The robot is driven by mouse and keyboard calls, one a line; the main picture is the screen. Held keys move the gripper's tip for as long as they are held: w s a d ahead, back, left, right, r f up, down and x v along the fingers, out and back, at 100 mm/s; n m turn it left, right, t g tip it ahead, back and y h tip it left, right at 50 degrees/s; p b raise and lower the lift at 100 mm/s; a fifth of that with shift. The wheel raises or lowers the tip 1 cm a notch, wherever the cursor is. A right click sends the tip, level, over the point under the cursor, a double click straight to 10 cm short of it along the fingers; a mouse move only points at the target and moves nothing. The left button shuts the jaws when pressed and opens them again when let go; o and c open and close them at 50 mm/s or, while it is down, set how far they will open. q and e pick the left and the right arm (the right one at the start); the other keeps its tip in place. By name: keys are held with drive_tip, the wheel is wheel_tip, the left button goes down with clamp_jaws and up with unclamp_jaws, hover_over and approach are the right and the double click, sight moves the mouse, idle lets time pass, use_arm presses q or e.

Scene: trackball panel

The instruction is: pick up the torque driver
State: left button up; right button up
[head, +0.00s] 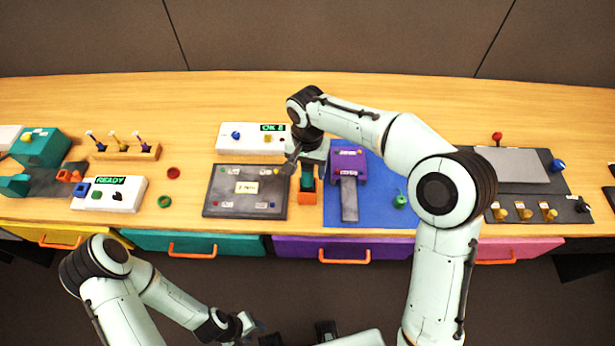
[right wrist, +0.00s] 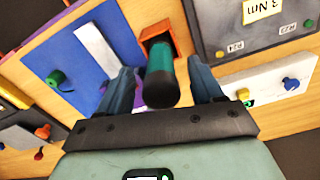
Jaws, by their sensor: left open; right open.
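The torque driver (right wrist: 160,72) has a teal body and a dark end, and stands in an orange holder (right wrist: 156,32). In the right wrist view its dark end points toward the camera, between the two fingers of my open right gripper (right wrist: 163,84). A gap shows on both sides of it, with no clear contact. My left gripper (head: 254,326) is open and empty, low in front of the bench, away from the driver.
A dark panel (head: 225,205) with a yellow label lies left of the holder. A blue mat (head: 380,230) with a purple device (head: 348,165) lies to the right. A white box (head: 226,144) with a green display stands behind. Drawers with orange handles line the bench front.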

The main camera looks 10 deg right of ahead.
drive_tip(key=shift+f, duration=0.95)
drive_tip(key=c, duration=1.1)
drive_tip(key=shift+r, duration=0.1)
